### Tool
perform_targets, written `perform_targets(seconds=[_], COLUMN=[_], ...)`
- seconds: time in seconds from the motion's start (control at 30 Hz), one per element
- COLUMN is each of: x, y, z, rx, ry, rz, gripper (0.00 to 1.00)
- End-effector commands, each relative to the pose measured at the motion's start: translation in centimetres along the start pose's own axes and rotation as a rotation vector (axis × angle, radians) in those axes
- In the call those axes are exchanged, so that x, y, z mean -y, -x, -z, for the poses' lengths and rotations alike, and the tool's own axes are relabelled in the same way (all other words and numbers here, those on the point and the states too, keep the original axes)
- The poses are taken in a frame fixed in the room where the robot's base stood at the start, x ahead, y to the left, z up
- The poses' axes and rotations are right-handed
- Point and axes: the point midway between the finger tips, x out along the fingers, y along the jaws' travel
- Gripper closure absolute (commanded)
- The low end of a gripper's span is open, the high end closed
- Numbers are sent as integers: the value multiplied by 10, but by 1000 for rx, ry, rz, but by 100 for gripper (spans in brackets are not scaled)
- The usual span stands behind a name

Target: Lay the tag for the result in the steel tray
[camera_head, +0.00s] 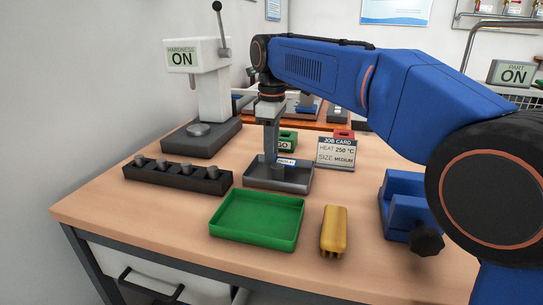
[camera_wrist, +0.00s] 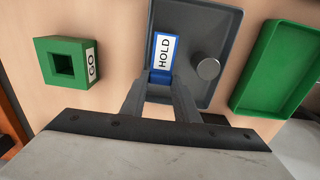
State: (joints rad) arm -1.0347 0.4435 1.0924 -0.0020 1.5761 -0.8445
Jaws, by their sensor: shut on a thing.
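My gripper (camera_head: 272,158) reaches down over the steel tray (camera_head: 297,186) and is shut on a blue tag with a white label reading HOLD (camera_wrist: 165,52). In the wrist view the fingertips (camera_wrist: 160,84) pinch the blue end of the tag. The tag lies within the outline of the steel tray (camera_wrist: 224,28); whether it touches the tray floor I cannot tell. A short metal cylinder (camera_wrist: 208,68) stands in the tray beside the tag.
A green GO block (camera_head: 288,140) with a square opening (camera_wrist: 65,64) and a red block (camera_head: 343,134) stand behind the tray. An empty green tray (camera_head: 257,220), a yellow block (camera_head: 334,230), a dark rack of cylinders (camera_head: 178,176) and a blue vise-like fixture (camera_head: 403,200) stand around it.

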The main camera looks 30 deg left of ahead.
Motion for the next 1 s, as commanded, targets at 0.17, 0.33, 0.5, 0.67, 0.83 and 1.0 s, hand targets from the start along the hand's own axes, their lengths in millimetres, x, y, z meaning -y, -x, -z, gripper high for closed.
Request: perform_targets(seconds=[0.17,0.33,0.5,0.67,0.83,1.0], x=[3,3,4,4,3,3], y=[-24,-28,-32,-35,-34,-33], z=[-1,-1,-1,-1,-1,0], rx=[29,29,29,28,28,27], ry=[0,0,0,0,0,0], rz=[38,38,39,38,36,34], gripper=[93,93,93,69,54,54])
